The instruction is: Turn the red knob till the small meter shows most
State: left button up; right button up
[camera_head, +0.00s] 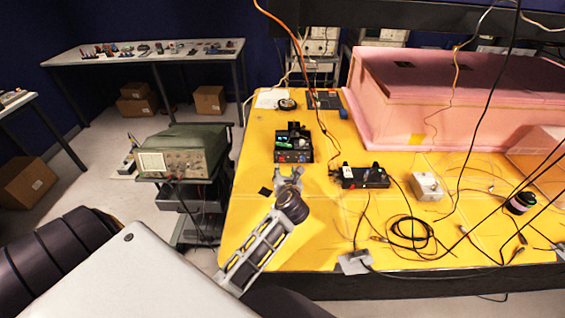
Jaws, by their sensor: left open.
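A small black instrument box (309,154) stands upright on the yellow table, left of its middle. Small red and blue knobs show along its front face, too small to tell apart surely. A green-lit patch (282,141) on its upper left may be the small meter; its reading is too small to make out. My left gripper (288,172) is just in front of this box, with its fingers apart and nothing between them. I cannot tell whether it touches the box. My right gripper is not in view.
A second black box (365,177) with knobs stands to the right. A white socket box (427,186), coiled black cable (410,233) and loose wires cover the table's right side. Pink foam (440,95) rises behind. An oscilloscope (172,163) stands on a cart at left.

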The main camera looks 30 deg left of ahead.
aim_at(282, 160)
pick_arm(q)
jog(key=x, duration=0.3)
jog(key=shift+w+a, duration=0.2)
jog(key=shift+w, duration=0.1)
jog(key=shift+p+x, duration=0.65)
jog(key=shift+x, duration=3.3)
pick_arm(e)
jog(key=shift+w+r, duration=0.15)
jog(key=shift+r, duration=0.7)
pick_arm(q)
jog(key=shift+f, duration=0.1)
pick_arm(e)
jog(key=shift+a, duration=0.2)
pick_arm(q)
jog(key=shift+c, duration=1.2)
grip_shut()
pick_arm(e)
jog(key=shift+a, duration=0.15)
